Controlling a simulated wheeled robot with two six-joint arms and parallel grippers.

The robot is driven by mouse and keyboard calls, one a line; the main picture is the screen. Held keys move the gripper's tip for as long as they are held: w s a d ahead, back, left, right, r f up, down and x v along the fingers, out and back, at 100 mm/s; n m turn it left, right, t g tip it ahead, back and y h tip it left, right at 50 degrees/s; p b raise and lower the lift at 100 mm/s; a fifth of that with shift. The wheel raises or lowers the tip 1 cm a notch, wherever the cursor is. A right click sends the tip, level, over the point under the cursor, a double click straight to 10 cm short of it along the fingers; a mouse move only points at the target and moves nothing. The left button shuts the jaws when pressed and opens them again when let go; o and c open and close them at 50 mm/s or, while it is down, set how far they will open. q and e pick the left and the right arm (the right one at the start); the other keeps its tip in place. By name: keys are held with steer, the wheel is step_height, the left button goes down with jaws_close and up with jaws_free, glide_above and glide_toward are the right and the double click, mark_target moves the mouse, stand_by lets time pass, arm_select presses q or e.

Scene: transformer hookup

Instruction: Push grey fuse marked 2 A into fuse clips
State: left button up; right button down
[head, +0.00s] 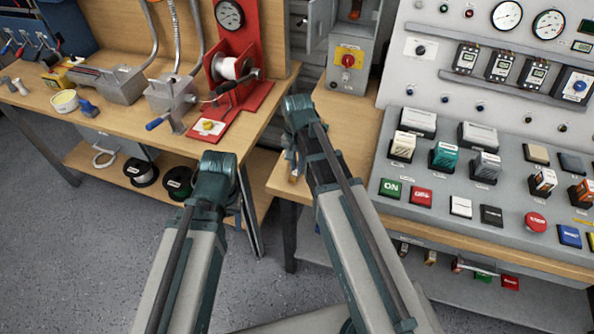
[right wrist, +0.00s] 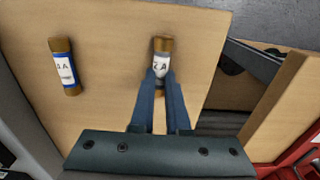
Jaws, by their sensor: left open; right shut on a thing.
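In the right wrist view a fuse (right wrist: 161,45) with brown end caps and a white-and-grey label stands between my right fingertips. Its label ends in "A"; the number is partly hidden. My right gripper (right wrist: 161,75) is shut on it, over a wooden surface. In the head view my right arm (head: 298,108) ends above the near left edge of the right bench, its fingers mostly hidden. My left gripper (head: 217,182) is low over the floor in front of the left bench, its fingers mostly hidden by the wrist. I cannot make out the fuse clips in either view.
A second fuse (right wrist: 64,66) with a blue-and-white label lies left of the held one in the wrist view. The grey control panel (head: 480,205) with several buttons fills the right. The left bench (head: 110,125) carries a red winding stand (head: 232,70).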

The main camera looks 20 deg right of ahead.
mark_target(297, 168)
steer(key=shift+r+p, duration=3.05)
steer(key=shift+r, duration=0.05)
steer(key=shift+f, duration=0.1)
